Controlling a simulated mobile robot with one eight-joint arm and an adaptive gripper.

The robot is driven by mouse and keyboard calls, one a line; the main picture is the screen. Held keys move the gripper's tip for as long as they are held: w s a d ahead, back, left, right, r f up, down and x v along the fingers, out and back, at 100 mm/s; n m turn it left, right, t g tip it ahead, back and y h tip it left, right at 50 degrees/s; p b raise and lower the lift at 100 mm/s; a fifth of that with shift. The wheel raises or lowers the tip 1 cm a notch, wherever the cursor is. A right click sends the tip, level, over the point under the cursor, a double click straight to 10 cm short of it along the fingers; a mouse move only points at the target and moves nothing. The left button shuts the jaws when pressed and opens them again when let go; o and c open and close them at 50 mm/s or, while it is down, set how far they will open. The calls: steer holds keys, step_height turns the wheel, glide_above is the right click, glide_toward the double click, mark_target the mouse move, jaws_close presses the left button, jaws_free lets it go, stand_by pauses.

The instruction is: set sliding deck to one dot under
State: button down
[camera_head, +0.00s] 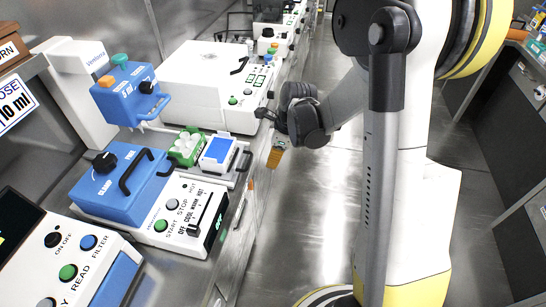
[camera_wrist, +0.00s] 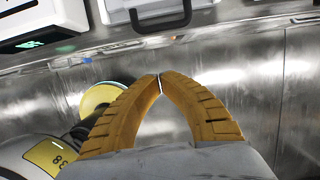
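The sliding deck (camera_head: 229,178) appears to be the pale plate under the blue-headed Ventura machine, with a dark handle at its right front edge. It carries a green rack (camera_head: 186,148) with white items and a blue-topped white block (camera_head: 219,153). No dots can be made out on it. My gripper (camera_head: 275,157) hangs over the aisle, to the right of the deck and apart from it. In the wrist view, the yellow fingers (camera_wrist: 160,77) meet at their tips with nothing visible between them. A dark handle on a pale front shows beyond them, probably the deck's.
A blue-lidded heater (camera_head: 125,190) with knobs and a slider stands nearer on the bench. A white box machine (camera_head: 205,80) stands behind the deck. A reader with buttons (camera_head: 75,255) is at the lower left. The aisle floor (camera_head: 300,220) is clear.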

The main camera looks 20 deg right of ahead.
mark_target(194, 155)
steer(key=w+a+f+b, duration=0.2)
steer(key=w+a+f, duration=0.1)
steer(key=a, duration=0.1)
steer(key=shift+f+b, duration=0.3)
steer(key=shift+a, duration=0.15)
steer(key=w+a, duration=0.4)
steer(key=a, duration=0.1)
steer(key=w+a, duration=0.4)
steer(key=a, duration=0.2)
steer(key=w+a+p, duration=0.1)
steer(key=w+a, duration=0.3)
steer(key=a, duration=0.2)
steer(key=shift+w+a, duration=0.25)
steer(key=shift+w, duration=0.1)
